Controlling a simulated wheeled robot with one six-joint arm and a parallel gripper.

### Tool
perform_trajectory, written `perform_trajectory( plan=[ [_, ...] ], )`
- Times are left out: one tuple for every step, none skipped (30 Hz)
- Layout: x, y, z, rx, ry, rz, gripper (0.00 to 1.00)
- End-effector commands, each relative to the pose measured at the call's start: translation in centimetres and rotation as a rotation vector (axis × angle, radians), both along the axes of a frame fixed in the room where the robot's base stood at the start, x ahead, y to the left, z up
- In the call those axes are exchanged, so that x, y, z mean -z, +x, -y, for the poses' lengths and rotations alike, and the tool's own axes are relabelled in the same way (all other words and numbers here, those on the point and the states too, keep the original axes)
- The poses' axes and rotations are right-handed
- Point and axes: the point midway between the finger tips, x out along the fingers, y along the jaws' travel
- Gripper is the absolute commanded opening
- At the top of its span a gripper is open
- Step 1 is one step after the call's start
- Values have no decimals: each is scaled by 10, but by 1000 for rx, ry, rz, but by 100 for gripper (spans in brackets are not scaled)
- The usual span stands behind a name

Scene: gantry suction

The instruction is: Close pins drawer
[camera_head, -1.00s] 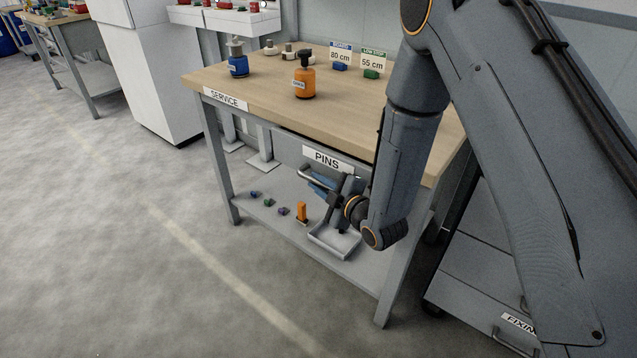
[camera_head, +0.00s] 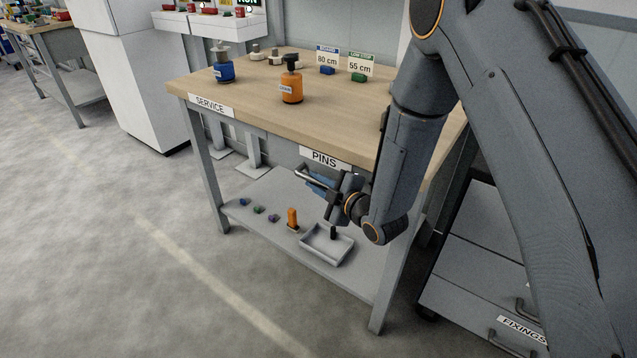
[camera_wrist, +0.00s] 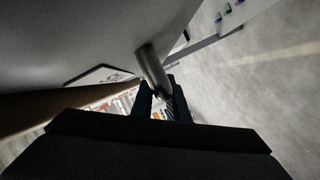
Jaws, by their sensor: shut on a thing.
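The pins drawer carries a white PINS label (camera_head: 325,159) under the wooden tabletop's front edge. Its bar handle (camera_head: 309,177) sticks out below the label. My gripper (camera_head: 322,184) is at the handle, shut on it, with the arm reaching in from the right. In the wrist view the handle (camera_wrist: 152,70) runs as a grey bar between the two dark fingers of my gripper (camera_wrist: 158,92). My arm and wrist hide the right part of the drawer front. I cannot tell how far the drawer stands out from the bench.
On the bench top (camera_head: 250,100) stand a blue bottle (camera_head: 222,68), an orange bottle (camera_head: 291,85) and small signs. The lower shelf holds a grey tray (camera_head: 327,245), an orange item (camera_head: 292,218) and small blocks. A FIXINGS cabinet (camera_head: 470,260) stands right; floor lies open left.

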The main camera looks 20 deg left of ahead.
Motion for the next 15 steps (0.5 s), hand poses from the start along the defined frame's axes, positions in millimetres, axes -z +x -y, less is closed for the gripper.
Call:
perform_trajectory(
  plan=[
    [-2,4,1,8,1,6,16],
    [-2,4,1,8,1,6,21],
    [-2,4,1,7,0,5,28],
    [-2,4,1,8,1,4,32],
    [-1,4,1,8,1,4,32],
    [-2,4,1,8,1,4,32],
    [-2,4,1,7,2,4,32],
    [-2,4,1,7,2,4,32],
    [-2,4,1,7,2,4,32],
    [-2,4,1,7,2,5,32],
    [-2,4,1,7,2,5,32],
    [-2,3,2,7,2,5,32],
    [-2,3,3,7,2,5,32],
    [-3,2,4,7,2,5,32],
    [-3,0,7,8,2,4,32]
  ],
)
